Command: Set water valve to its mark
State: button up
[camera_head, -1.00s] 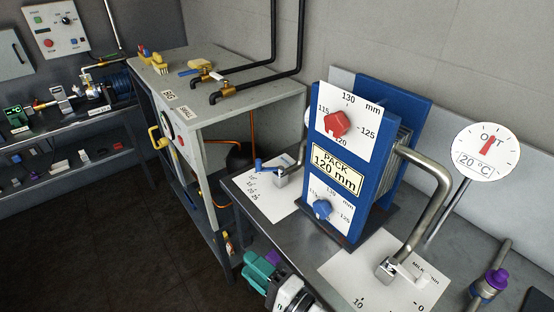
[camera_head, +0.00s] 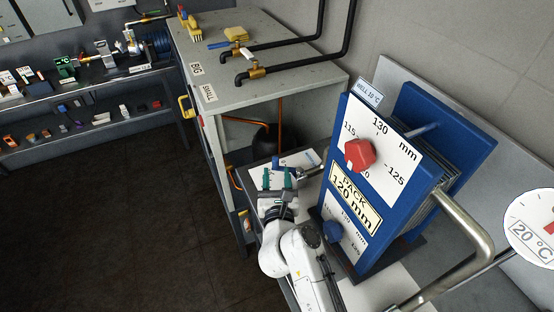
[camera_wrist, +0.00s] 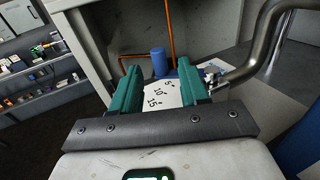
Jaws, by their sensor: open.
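The water valve appears to be the one with the blue handle (camera_wrist: 158,60), standing over a white scale plate (camera_wrist: 157,96) with the numbers 5, 10 and 15 in the wrist view. In the head view a bit of blue handle (camera_head: 275,162) shows just past my fingertips. My gripper (camera_head: 279,176) has teal fingers, spread apart and empty. In the wrist view my gripper (camera_wrist: 155,75) frames the handle, which lies beyond the fingertips and between them. I cannot tell whether they touch it. The mark on the scale is too small to make out.
The blue plate pack (camera_head: 355,205) with red knob (camera_head: 359,154) and blue knob (camera_head: 332,232) stands right of my arm. A bent steel pipe (camera_head: 470,232) rises beside it. A grey cabinet (camera_head: 240,95) is behind. Floor at left is clear.

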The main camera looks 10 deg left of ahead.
aim_at(276, 164)
jog(key=b+x, duration=0.1)
jog(key=x, duration=0.4)
jog(key=shift+w, duration=0.35)
jog(key=shift+c, duration=0.4)
grip_shut()
